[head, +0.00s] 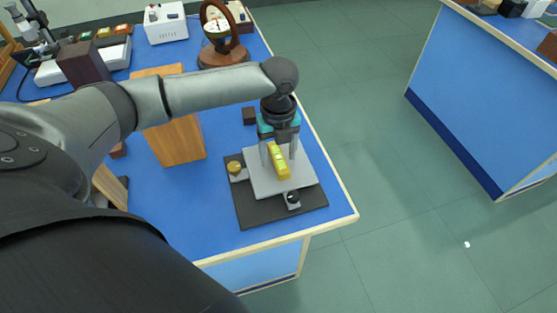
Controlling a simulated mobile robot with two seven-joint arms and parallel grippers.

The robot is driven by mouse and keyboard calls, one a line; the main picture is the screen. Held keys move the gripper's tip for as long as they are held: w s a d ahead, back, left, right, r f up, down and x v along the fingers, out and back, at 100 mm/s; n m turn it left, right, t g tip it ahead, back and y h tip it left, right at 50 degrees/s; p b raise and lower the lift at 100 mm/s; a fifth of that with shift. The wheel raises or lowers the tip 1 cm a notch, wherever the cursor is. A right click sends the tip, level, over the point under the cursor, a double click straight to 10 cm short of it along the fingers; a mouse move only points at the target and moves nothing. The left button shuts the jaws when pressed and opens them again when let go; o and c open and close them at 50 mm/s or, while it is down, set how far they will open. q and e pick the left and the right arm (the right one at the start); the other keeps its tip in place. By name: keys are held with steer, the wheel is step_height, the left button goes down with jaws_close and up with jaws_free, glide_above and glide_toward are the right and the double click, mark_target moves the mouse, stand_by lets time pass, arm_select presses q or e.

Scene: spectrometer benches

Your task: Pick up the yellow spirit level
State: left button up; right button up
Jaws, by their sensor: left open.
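The yellow spirit level (280,164) lies on a light grey plate (303,178) of a small stage, near the right front corner of the blue bench. My left gripper (279,160) points down over the level from above. Its two fingers are apart, one on each side of the level's far part. I cannot tell whether the fingers touch the level. The near end of the level sticks out in front of the fingers. My right gripper is not in view.
The stage has a dark base (253,214), a brass knob (235,168) and a black knob (293,197). A wooden block (178,142) stands to its left, a small dark block (249,116) behind it. The bench edge is close on the right.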

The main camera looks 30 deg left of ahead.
arm_select(q)
jaws_close()
stand_by(0.4)
